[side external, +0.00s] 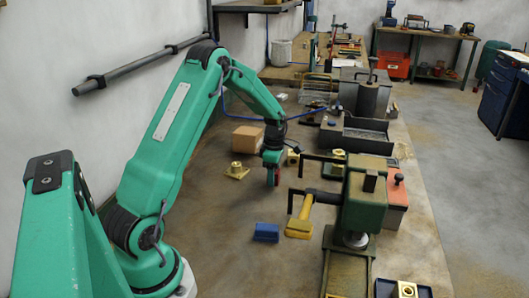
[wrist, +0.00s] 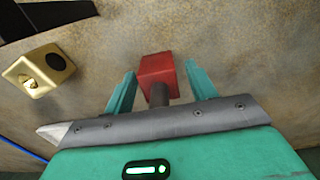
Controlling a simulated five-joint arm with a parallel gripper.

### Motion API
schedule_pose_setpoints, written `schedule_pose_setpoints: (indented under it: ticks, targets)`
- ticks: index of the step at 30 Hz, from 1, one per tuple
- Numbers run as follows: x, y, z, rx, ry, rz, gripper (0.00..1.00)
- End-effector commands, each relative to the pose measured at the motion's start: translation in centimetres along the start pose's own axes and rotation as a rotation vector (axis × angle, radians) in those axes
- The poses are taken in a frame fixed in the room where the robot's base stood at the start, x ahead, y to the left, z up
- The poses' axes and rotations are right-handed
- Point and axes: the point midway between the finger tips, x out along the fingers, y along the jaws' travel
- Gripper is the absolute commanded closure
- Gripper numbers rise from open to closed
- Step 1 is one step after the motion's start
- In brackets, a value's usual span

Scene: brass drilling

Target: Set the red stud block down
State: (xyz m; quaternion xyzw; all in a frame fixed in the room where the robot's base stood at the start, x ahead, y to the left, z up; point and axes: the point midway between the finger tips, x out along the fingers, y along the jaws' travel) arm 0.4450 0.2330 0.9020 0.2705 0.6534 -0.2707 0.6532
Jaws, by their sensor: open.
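The red stud block (wrist: 157,69) is between the two green fingers of my gripper (wrist: 160,66) in the wrist view, with its grey stud toward the palm. The fingers are spread, with a gap visible on each side of the block. In the side view my gripper (side external: 272,184) points straight down at the bench, and a little of the red block (side external: 277,178) shows at its fingers. The fingers hide most of the block there, and I cannot tell for certain whether its base touches the bench.
A brass flanged part (side external: 236,171) lies left of my gripper, with a cardboard box (side external: 247,138) behind it. A blue block (side external: 266,232) and a yellow block (side external: 299,229) lie in front. A green drilling machine (side external: 364,200) stands to the right. A brass block (wrist: 42,72) shows in the wrist view.

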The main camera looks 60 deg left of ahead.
Motion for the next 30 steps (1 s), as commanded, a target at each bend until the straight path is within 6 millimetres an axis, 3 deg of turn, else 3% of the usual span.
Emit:
schedule_pose_setpoints:
  ticks: [8, 21, 30]
  targets:
    - [-1.9, 0.1, 0.0, 0.0, -0.001, 0.003, 0.44]
    - [-8.8, 0.1, 0.0, 0.0, -0.001, 0.004, 0.44]
    - [-11.8, 0.0, 0.0, 0.0, -0.001, 0.002, 0.44]
